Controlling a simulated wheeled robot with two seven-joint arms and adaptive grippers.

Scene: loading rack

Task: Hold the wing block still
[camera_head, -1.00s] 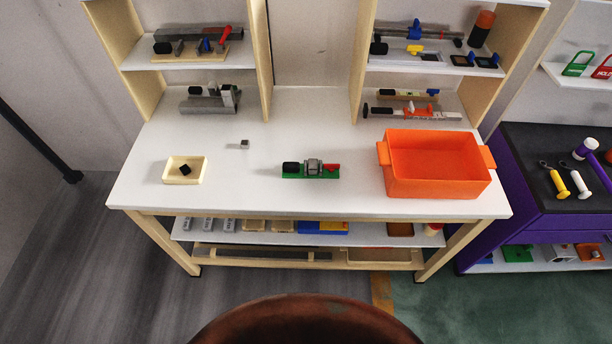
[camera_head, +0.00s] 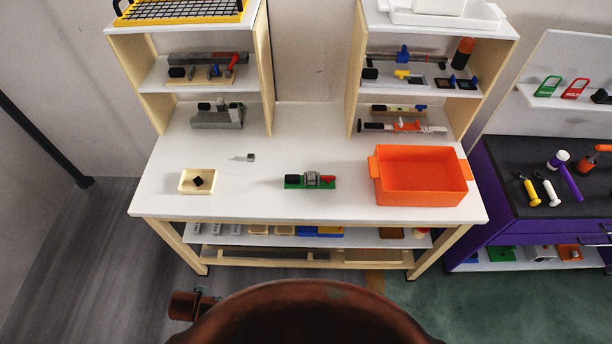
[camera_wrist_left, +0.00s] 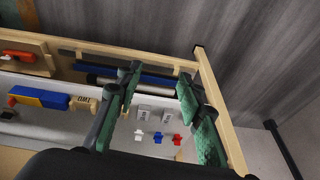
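No part is clearly marked as the wing block. A green-based assembly (camera_head: 310,182) with a black cylinder, a grey middle piece and a red tip lies at the middle of the white table. A small grey block (camera_head: 251,157) sits to its left and further back. My left gripper (camera_wrist_left: 160,80) shows in the left wrist view with two green-padded fingers spread apart and nothing between them. That view looks at the lower shelf, so the gripper is away from the table-top objects. My right gripper is in neither view.
A cream tray (camera_head: 187,190) with a black piece stands at the left of the white table (camera_head: 240,205). An orange bin (camera_head: 420,192) stands at the right. Side shelves carry parts, and a purple cabinet (camera_head: 480,200) is further right. The table front between tray and bin is largely clear.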

